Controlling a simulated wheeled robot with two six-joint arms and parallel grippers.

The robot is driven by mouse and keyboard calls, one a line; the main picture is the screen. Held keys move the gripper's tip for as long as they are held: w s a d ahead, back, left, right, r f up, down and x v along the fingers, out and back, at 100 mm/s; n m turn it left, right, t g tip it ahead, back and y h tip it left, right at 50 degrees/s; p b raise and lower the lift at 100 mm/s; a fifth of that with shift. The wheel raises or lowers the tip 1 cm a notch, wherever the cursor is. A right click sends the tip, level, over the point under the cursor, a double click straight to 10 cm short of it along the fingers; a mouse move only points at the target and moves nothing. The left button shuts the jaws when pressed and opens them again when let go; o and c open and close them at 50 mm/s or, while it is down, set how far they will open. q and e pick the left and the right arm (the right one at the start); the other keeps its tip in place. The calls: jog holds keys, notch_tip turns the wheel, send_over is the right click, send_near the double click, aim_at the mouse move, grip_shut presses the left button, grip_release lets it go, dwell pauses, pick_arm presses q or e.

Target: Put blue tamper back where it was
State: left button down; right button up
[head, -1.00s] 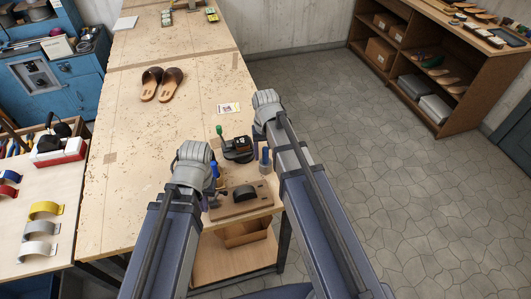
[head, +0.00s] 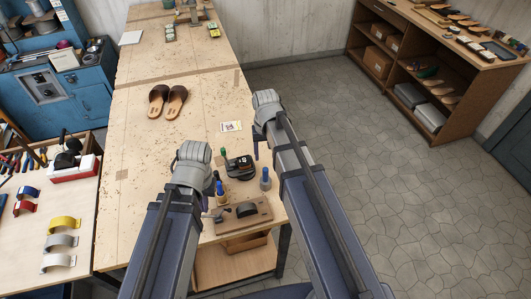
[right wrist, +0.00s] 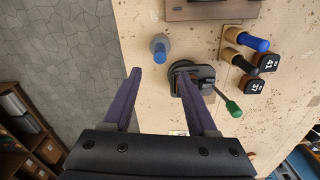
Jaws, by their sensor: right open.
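The blue tamper (head: 265,179), a small blue-grey cylinder, stands upright on the workbench (head: 140,150) near its right edge. It also shows in the right wrist view (right wrist: 160,48), just beyond the fingertips and roughly in line with the gap between them. My right gripper (right wrist: 159,74) is open and empty; its purple fingers are apart. In the head view its fingers (head: 256,150) are mostly hidden by my arm. My left gripper (head: 208,195) is left of the tamper; its fingers are mostly hidden behind its wrist.
A black device with a green handle (head: 238,166) stands beside the tamper. Blue- and black-handled tools (right wrist: 247,40) stand near blocks marked 41 and 37. A wooden board (head: 260,215) lies at the near edge. Sandals (head: 167,101) and a card (head: 231,126) lie farther back.

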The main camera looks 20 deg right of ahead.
jog(key=shift+r, duration=0.55)
pick_arm(q)
jog(key=shift+r, duration=0.45)
pick_arm(e)
jog(key=s+a+n+h, duration=0.1)
jog(key=s+a+n, duration=0.4)
jog(key=s+a, duration=0.5)
jog(key=s, duration=0.4)
jog(key=shift+s+a, duration=0.2)
jog(key=shift+a, duration=0.05)
